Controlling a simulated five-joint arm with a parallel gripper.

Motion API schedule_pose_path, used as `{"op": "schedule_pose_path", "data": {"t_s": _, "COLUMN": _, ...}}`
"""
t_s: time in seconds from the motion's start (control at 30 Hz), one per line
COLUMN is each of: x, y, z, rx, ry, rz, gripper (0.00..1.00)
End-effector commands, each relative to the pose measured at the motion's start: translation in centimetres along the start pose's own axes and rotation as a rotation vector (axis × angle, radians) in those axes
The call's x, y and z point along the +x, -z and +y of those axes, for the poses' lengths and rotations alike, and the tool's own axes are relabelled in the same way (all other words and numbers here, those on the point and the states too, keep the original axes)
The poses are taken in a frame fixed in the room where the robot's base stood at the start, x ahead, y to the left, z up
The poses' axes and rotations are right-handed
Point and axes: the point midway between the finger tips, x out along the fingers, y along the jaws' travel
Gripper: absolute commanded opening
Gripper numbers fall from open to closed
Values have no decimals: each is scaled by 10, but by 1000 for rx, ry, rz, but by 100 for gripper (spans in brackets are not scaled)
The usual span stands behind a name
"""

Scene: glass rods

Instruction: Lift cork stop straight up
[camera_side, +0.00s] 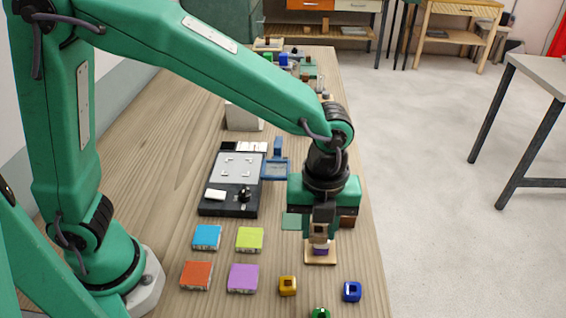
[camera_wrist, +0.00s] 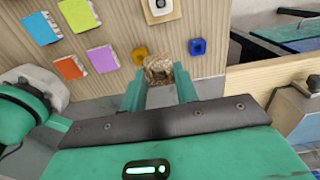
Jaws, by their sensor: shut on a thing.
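The cork stop (camera_wrist: 158,70) is a speckled brown piece between the two green fingers of my gripper (camera_wrist: 160,84) in the wrist view. In the side view my gripper (camera_side: 320,222) points down, with the brown cork (camera_side: 319,233) at its tips. My gripper is shut on the cork. The base also shows beyond the cork in the wrist view (camera_wrist: 151,18).
Blue (camera_side: 207,237), lime (camera_side: 250,239), orange (camera_side: 197,275) and purple (camera_side: 243,278) tiles lie to the left. Small yellow (camera_side: 288,286), green (camera_side: 320,313) and blue (camera_side: 352,291) blocks sit in front. A dark-framed tray (camera_side: 235,175) lies behind left. The table edge is close on the right.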

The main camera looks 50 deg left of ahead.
Motion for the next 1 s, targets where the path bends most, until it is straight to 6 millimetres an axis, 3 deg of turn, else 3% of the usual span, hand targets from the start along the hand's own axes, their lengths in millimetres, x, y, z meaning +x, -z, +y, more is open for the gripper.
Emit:
{"op": "schedule_pose_path", "data": {"t_s": 0.2, "x": -19, "y": 31, "z": 8, "rx": 3, "ry": 1, "rz": 0, "gripper": 9}}
{"op": "schedule_pose_path", "data": {"t_s": 0.4, "x": -28, "y": 45, "z": 12, "rx": 0, "ry": 0, "rz": 0, "gripper": 9}}
{"op": "schedule_pose_path", "data": {"t_s": 1.0, "x": -30, "y": 48, "z": 13, "rx": -1, "ry": -1, "rz": 0, "gripper": 9}}
